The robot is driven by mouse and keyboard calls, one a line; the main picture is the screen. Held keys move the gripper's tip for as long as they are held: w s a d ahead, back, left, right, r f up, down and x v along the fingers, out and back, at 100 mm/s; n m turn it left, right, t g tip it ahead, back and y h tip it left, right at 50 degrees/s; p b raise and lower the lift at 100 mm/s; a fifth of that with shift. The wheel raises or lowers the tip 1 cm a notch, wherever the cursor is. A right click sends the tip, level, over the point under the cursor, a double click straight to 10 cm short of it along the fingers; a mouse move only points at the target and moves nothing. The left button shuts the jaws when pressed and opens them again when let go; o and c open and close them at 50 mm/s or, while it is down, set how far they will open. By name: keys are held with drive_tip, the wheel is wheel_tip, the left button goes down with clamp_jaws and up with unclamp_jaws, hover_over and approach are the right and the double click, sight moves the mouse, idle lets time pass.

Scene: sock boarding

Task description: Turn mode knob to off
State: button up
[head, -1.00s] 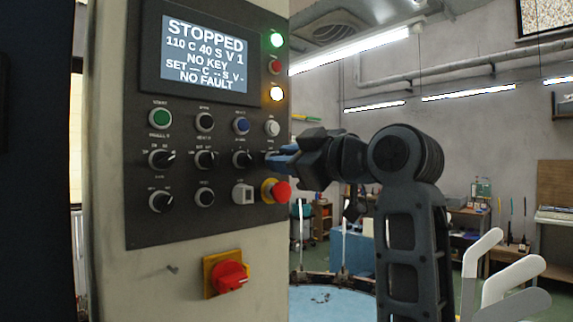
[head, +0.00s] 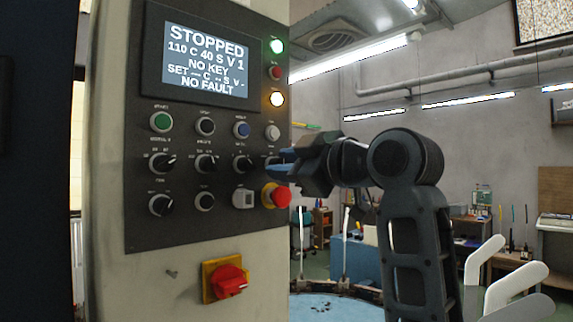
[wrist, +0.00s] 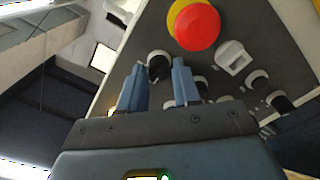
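A grey control panel (head: 225,224) carries several black selector knobs with white pointers. Their labels are too small to read, so I cannot tell which is the mode knob. In the head view my gripper (head: 280,161) is at the panel's right edge, just above the red emergency button (head: 281,197), and mostly hides a knob there. In the wrist view my gripper (wrist: 158,80) has its two blue fingers apart, with a dark knob (wrist: 158,67) showing between their tips. I cannot tell whether either finger touches it.
The red button on its yellow collar (wrist: 197,25) is close to my fingers. A screen (head: 206,60) reads STOPPED, NO KEY, NO FAULT. Green (head: 277,46) and amber (head: 277,99) lamps are lit. A red rotary switch (head: 229,281) sits below the panel.

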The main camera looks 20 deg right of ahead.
drive_tip(key=o, duration=0.3)
drive_tip(key=b+v, duration=0.1)
drive_tip(key=v, duration=0.6)
drive_tip(key=shift+s+b, duration=0.35)
drive_tip(key=shift+b, duration=0.05)
drive_tip(key=shift+d, duration=0.15)
